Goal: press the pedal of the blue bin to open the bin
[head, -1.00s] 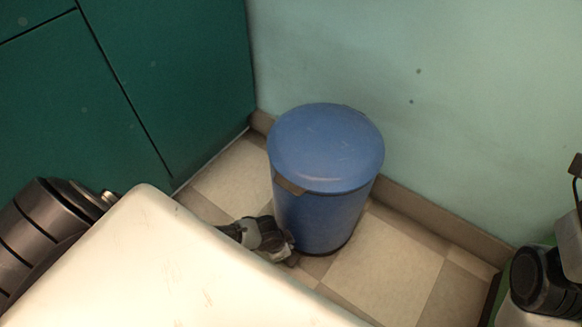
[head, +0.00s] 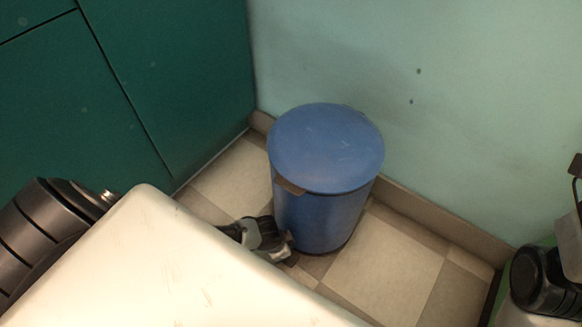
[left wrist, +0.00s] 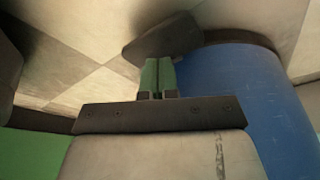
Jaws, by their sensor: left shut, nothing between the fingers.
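The blue bin (head: 322,215) stands upright on the floor in the corner. Its domed blue lid (head: 325,145) is down on the rim, and a small brown tab (head: 288,186) shows at the front. My left gripper (head: 286,246) is low by the bin's front base. In the left wrist view, the green fingers (left wrist: 157,76) are shut together with nothing between them. Their tips lie at the dark pedal (left wrist: 163,40), which sticks out from the bin's base. I cannot tell whether they touch it. My right gripper is not in view.
Green cabinet fronts (head: 165,80) stand on the left and a pale turquoise wall (head: 440,110) is close behind the bin. Bare tiled floor (head: 385,270) lies to the bin's right. A pale surface in the foreground hides much of my left arm.

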